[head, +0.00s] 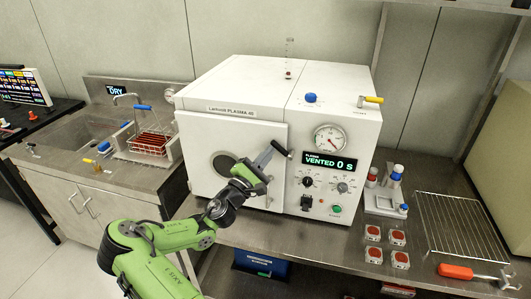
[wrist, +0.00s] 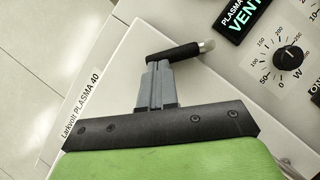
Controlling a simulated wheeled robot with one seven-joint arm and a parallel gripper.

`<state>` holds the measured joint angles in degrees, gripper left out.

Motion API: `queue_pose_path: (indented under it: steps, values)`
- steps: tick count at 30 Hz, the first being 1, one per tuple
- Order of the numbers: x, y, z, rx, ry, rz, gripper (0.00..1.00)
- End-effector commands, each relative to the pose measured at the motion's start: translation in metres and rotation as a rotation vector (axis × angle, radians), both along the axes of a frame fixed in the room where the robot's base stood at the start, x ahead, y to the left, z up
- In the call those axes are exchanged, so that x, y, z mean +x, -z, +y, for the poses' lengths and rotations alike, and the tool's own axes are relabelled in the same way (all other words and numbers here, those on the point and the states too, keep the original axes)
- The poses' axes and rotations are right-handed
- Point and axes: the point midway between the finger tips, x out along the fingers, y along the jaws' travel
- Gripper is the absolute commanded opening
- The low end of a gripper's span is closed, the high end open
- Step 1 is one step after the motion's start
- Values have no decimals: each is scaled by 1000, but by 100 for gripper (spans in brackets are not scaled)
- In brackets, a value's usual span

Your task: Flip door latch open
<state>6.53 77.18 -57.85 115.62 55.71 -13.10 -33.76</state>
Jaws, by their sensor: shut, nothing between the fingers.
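The white plasma machine (head: 235,105) stands on the bench with its door (head: 205,143) shut flat against the front. The door latch (head: 281,149) is a short black handle at the door's right edge; it also shows in the wrist view (wrist: 178,52), tilted, with a pale metal end at the right. My gripper (head: 264,159) is at the door's upper right, in front of the door and just left of the latch. In the wrist view my gripper (wrist: 157,68) is shut and empty, its fingertips at the black handle. I cannot tell whether they touch it.
The display (head: 330,163) reads VENTED 0 S. A gauge (head: 329,139) and knobs sit on the panel right of the latch. Several red-topped samples (head: 373,233), a wire rack (head: 465,226) and an orange-handled tool (head: 457,271) lie on the right bench. A sink (head: 62,140) is at left.

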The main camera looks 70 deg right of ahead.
Motion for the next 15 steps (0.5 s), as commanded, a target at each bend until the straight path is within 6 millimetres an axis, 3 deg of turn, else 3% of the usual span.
queue_pose_path:
  steps: [15]
  values:
    - [-17,-30,-3,75,-1,-479,0]
